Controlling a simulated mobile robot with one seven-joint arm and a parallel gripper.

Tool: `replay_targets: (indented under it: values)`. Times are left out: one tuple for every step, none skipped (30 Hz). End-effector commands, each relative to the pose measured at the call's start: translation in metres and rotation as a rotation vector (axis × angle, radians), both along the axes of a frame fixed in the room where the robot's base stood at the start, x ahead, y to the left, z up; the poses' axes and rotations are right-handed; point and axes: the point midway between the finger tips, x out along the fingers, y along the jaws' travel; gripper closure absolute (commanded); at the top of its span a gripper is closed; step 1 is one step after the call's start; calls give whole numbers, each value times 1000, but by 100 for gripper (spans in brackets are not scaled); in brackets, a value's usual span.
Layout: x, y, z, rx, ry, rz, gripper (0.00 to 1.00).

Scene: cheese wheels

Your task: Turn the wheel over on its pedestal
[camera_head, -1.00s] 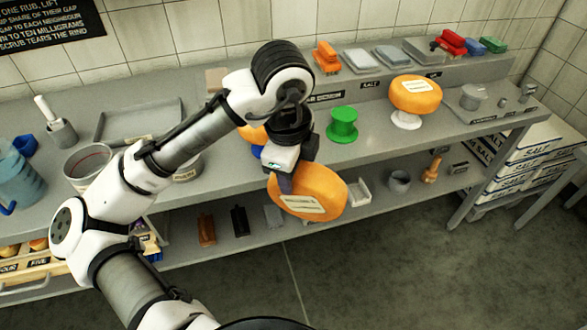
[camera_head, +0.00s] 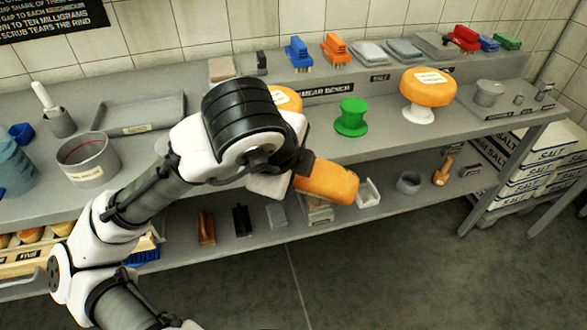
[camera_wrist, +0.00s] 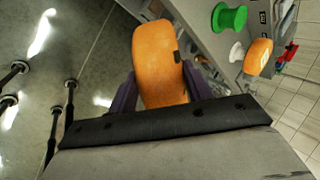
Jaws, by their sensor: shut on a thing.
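An orange cheese wheel (camera_head: 328,182) is held in front of the bench, clear of it, with its rim showing in the head view. My gripper (camera_wrist: 163,98) is shut on this wheel, one dark finger on each side of it in the wrist view. Its paper label is not visible now. A green pedestal (camera_head: 351,118) stands empty on the bench behind the held wheel. A second orange wheel (camera_head: 428,87) with a label on top sits on a white pedestal (camera_head: 419,114) to the right. Another orange wheel (camera_head: 287,99) is partly hidden behind my arm.
Brushes (camera_head: 336,48) and grey pads line the raised back shelf. A grey pot (camera_head: 88,160) and tray (camera_head: 140,116) stand at left. Tools lie on the lower shelf (camera_head: 285,232). Salt sacks (camera_head: 520,150) are stacked at right. The floor in front is open.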

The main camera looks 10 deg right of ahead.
Motion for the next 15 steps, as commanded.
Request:
replay_targets:
  values:
    - [0,0,-3,-9,-12,1,100]
    - [0,0,-3,-12,-16,2,100]
    - [0,0,-3,-15,-21,2,100]
    - [0,1,-3,-18,-25,2,100]
    - [0,1,-3,-20,-29,1,100]
    - [-1,1,-4,-24,-34,1,100]
    - [-1,1,-4,-27,-39,1,100]
    - [-1,1,-4,-30,-43,1,100]
    - [-1,1,-4,-33,-48,1,100]
    - [-1,1,-5,-36,-52,1,100]
    - [-2,2,-5,-39,-56,1,100]
    - [-2,2,-5,-43,-61,1,100]
    - [-2,2,-5,-46,-65,1,100]
    - [-2,2,-6,-49,-70,1,100]
    - [-3,2,-6,-54,-75,1,100]
